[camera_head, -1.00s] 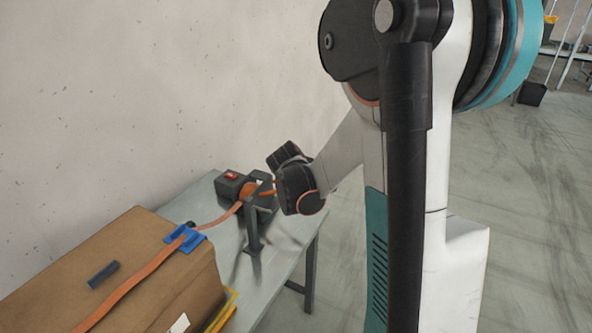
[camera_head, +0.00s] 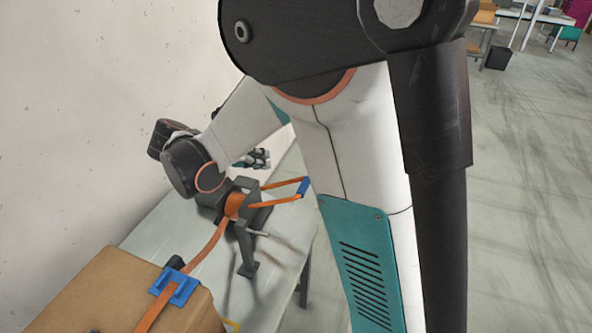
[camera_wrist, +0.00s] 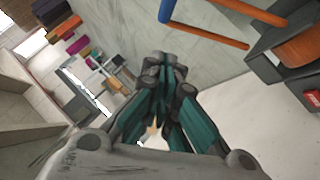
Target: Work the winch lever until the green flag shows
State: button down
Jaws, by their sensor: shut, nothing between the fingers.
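The winch (camera_head: 247,213) is a dark frame with an orange strap drum, on the grey table. Its orange lever (camera_head: 280,199) sticks out to the right and ends in a blue grip (camera_head: 303,187). In the wrist view the blue grip (camera_wrist: 166,10) and the orange lever (camera_wrist: 212,36) lie beyond my fingertips, apart from them. My gripper (camera_head: 262,158) is shut and empty, behind the lever in the head view; it also shows in the wrist view (camera_wrist: 167,62). A red patch (camera_wrist: 313,98) shows on the winch's dark box at the right edge. I see no green flag.
An orange strap (camera_head: 208,247) runs from the winch over a cardboard box (camera_head: 105,285) through a blue corner guard (camera_head: 173,287). A wall (camera_head: 70,120) stands close on the left.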

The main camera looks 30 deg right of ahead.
jog(key=b, duration=0.3)
send_near(305, 177)
jog(key=w+d, duration=0.2)
jog(key=shift+s+d+f+b, duration=0.2)
jog(key=shift+s+d+f, duration=0.05)
jog(key=shift+f, duration=0.2)
jog(key=shift+s+d+f+b, duration=0.2)
jog(key=shift+d+f, duration=0.05)
jog(key=shift+f, duration=0.2)
jog(key=shift+s+d+f+b, duration=0.2)
jog(key=shift+s+d+f, duration=0.05)
jog(key=shift+f, duration=0.2)
